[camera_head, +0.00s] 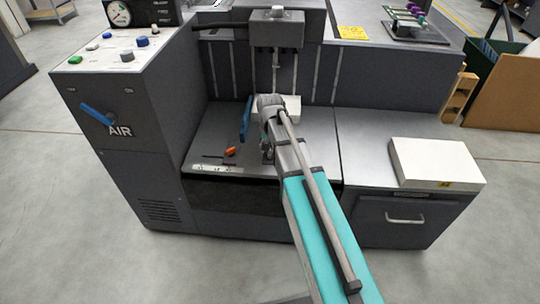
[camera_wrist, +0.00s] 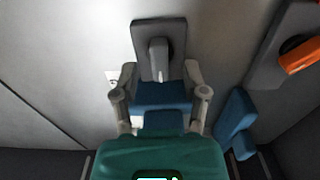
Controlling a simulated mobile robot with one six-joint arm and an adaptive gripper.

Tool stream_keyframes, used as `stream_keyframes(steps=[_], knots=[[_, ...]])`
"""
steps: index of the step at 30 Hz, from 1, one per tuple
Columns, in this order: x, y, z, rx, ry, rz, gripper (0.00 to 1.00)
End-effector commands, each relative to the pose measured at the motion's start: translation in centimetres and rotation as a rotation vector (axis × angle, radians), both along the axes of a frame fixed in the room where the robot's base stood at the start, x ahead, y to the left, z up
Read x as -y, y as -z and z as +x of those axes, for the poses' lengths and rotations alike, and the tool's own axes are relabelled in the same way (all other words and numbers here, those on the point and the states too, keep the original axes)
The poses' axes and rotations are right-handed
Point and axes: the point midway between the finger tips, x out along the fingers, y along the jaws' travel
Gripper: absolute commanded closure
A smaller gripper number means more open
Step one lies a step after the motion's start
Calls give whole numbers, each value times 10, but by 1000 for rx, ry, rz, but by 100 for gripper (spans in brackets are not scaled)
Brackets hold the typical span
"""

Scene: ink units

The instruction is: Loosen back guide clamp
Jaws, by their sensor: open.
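In the wrist view, a dark grey plate with a lighter grey lever (camera_wrist: 158,58) is just ahead of my gripper (camera_wrist: 160,78); it may be the back guide clamp. My gripper's fingers are apart, one on each side of the lever's near end. I cannot tell whether they touch it. A blue block (camera_wrist: 163,96) shows between the fingers. An orange lever (camera_wrist: 300,56) sits on another dark plate to the right; it also shows in the head view (camera_head: 231,151). A blue upright guide (camera_head: 246,118) stands left of my wrist. My arm hides the lever in the head view.
The grey feed table (camera_head: 200,140) is bare at its left, with a scale strip (camera_head: 205,169) at its front. A control panel with a blue AIR lever (camera_head: 97,114) is at left. A white paper stack (camera_head: 436,163) lies at right. A machine head (camera_head: 276,28) overhangs the back.

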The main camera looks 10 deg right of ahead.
Motion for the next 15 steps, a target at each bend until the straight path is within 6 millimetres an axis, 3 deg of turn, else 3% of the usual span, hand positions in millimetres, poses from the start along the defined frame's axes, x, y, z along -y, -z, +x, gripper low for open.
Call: stream_keyframes(steps=[4, 15], knots=[[0, 10, 0, 0, 0, 0, 43], [0, 14, 0, 0, 0, 0, 43]])
